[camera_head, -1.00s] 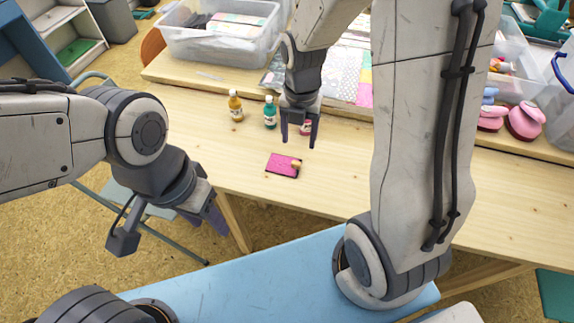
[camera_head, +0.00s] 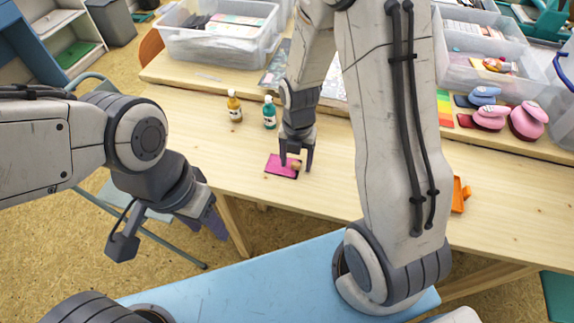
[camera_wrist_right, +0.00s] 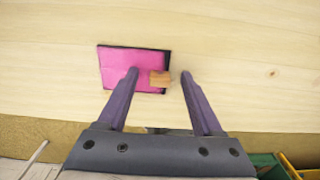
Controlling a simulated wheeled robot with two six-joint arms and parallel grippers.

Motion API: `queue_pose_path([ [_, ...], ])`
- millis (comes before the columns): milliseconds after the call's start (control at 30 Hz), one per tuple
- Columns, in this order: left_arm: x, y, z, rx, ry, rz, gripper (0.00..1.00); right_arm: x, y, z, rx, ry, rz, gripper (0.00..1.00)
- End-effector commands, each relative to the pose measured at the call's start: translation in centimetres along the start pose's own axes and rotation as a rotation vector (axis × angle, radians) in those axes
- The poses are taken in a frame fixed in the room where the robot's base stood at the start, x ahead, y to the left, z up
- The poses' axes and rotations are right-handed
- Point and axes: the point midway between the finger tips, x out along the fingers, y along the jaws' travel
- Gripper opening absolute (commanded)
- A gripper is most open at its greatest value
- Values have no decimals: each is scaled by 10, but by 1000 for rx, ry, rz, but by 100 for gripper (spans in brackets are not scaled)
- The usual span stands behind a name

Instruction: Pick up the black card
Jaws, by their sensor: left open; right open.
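No plainly black card can be made out. A flat pink pad (camera_head: 281,168) with a black edge lies on the wooden table; it also shows in the right wrist view (camera_wrist_right: 118,65). A small wooden block (camera_wrist_right: 160,78) sits at its right side. My right gripper (camera_head: 296,168) is open above the block, pointing down. In the right wrist view its fingers (camera_wrist_right: 160,73) appear on either side of the block, and the left finger overlaps the pad; contact cannot be told. My left gripper (camera_head: 170,238) is open and empty, off the table's front left edge.
A brown bottle (camera_head: 234,107) and a green bottle (camera_head: 269,113) stand behind the pad. Pink stamps (camera_head: 528,121), coloured cards and clear bins (camera_head: 215,42) line the back. An orange object (camera_head: 459,195) lies right of my right arm. The table's front left is clear.

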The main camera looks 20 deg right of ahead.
Motion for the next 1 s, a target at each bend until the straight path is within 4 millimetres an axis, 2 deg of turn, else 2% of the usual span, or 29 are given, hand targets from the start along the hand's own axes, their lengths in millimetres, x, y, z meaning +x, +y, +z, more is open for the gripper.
queue_pose_path([
  [33,0,0,0,0,0,0,50,0,0,0,0,0,0,56],
  [167,0,0,0,0,0,0,50,0,0,0,0,0,0,6],
  [200,0,0,0,0,0,0,50,0,0,0,0,0,0,0],
  [467,0,0,0,0,0,0,50,-1,0,0,0,0,0,0],
  [633,-2,0,0,0,0,0,50,-8,0,0,0,-2,1,0],
  [767,-5,0,0,0,0,0,50,-23,0,1,0,-3,2,0],
  [867,-8,1,0,0,0,0,50,-41,1,1,0,-5,4,0],
  [1000,-10,1,0,0,0,0,50,-59,-23,-14,4,-3,2,0],
])
